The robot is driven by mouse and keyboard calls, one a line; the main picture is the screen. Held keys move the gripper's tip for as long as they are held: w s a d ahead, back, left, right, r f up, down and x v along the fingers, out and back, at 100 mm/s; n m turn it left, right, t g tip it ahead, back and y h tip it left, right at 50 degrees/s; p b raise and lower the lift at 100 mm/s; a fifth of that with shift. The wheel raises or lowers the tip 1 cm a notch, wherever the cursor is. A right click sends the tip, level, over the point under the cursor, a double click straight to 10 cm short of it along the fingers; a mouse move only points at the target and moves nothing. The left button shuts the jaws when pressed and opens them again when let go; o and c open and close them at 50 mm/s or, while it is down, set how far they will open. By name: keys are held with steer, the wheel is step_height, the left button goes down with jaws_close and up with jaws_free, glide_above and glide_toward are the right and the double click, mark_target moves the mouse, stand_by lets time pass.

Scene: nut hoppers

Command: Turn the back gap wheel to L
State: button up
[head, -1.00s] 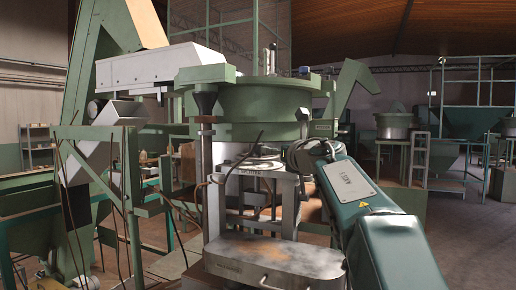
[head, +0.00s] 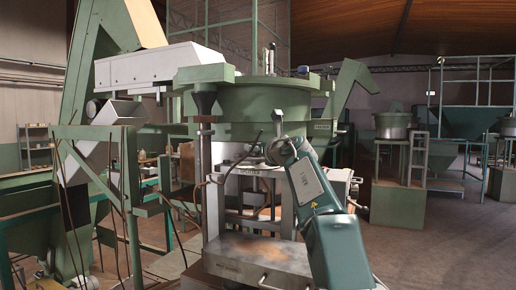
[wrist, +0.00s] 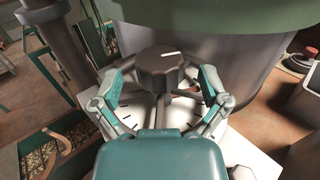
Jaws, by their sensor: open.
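The gap wheel (wrist: 160,72) is a dark round knob with a white pointer mark on its top. The mark lies toward the far right of the knob, nearly sideways in the wrist view. A pale plate (wrist: 112,115) with dark tick marks lies below it; I cannot read any letter. My gripper (wrist: 160,86) is open, with one teal-padded finger on each side of the knob. Gaps show between the pads and the knob. In the head view my arm hides most of the gripper, and I cannot make out the wheel clearly.
The green bowl (head: 265,100) of the machine stands just beyond the wheel, and its grey drum (wrist: 205,50) is close. A grey post (wrist: 58,45) rises at left. A metal box with a handle (head: 245,258) is below my arm. Open floor (head: 430,245) lies at right.

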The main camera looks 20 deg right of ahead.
steer(key=shift+w, duration=0.45)
steer(key=c, duration=1.1)
steer(key=shift+c, duration=0.2)
steer(key=shift+n+y, duration=0.7)
steer(key=shift+y, duration=0.4)
